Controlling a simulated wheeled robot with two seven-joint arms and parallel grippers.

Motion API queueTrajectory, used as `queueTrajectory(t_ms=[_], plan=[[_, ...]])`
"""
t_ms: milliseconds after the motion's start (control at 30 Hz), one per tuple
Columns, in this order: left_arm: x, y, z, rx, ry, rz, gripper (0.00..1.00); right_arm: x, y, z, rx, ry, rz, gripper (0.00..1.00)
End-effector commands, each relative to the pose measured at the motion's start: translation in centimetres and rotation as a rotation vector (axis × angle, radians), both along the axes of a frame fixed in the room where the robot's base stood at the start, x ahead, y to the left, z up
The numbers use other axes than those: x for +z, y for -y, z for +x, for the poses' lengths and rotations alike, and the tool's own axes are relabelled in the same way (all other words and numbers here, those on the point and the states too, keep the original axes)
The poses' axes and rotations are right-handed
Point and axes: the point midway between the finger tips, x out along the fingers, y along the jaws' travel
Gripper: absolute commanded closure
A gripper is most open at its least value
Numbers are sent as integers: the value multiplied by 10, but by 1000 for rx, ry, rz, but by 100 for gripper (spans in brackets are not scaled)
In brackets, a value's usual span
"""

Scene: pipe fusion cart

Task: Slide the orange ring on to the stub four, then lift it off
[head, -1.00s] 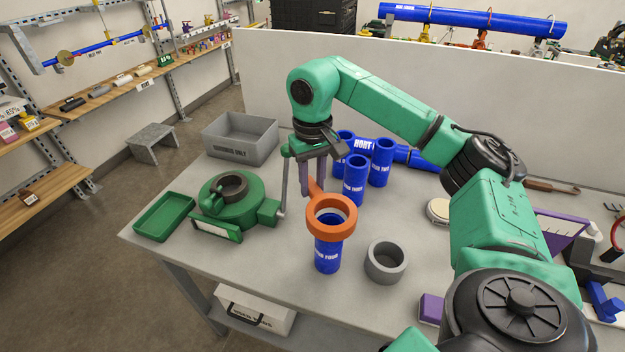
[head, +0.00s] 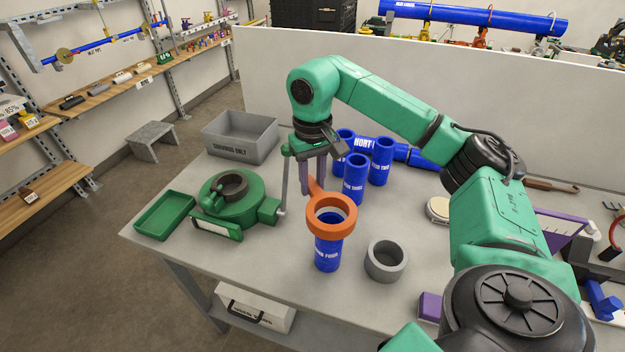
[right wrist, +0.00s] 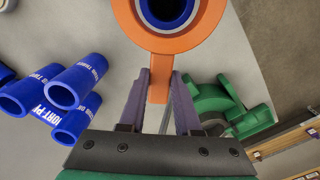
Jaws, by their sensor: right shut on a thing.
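The orange ring (head: 331,228) with its handle is at the top end of the blue stub four (head: 327,257), which stands upright near the table's front. In the right wrist view the stub's blue rim (right wrist: 168,22) shows inside the opening of the ring (right wrist: 205,40). I cannot tell whether the ring is around the stub's top or just above it. My right gripper (head: 314,182) is shut on the ring's handle, its purple fingers on both sides of it; this also shows in the right wrist view (right wrist: 160,90). My left gripper is out of view.
Several other blue stubs (head: 355,180) stand behind. A grey collar (head: 386,270) sits to the right. A green clamp base (head: 226,212), a green tray (head: 164,213) and a grey bin (head: 237,150) stand on the left. The table's front left edge is clear.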

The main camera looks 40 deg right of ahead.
Motion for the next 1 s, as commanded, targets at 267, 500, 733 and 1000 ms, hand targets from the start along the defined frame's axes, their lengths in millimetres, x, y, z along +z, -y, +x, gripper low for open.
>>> queueTrajectory(t_ms=[267,500,733,1000], plan=[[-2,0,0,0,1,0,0,-2,0,0,0,0,0,100],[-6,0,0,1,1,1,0,-9,0,0,0,0,0,100],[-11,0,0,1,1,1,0,-14,0,0,0,1,0,100],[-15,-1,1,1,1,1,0,-21,0,0,0,1,1,100]])
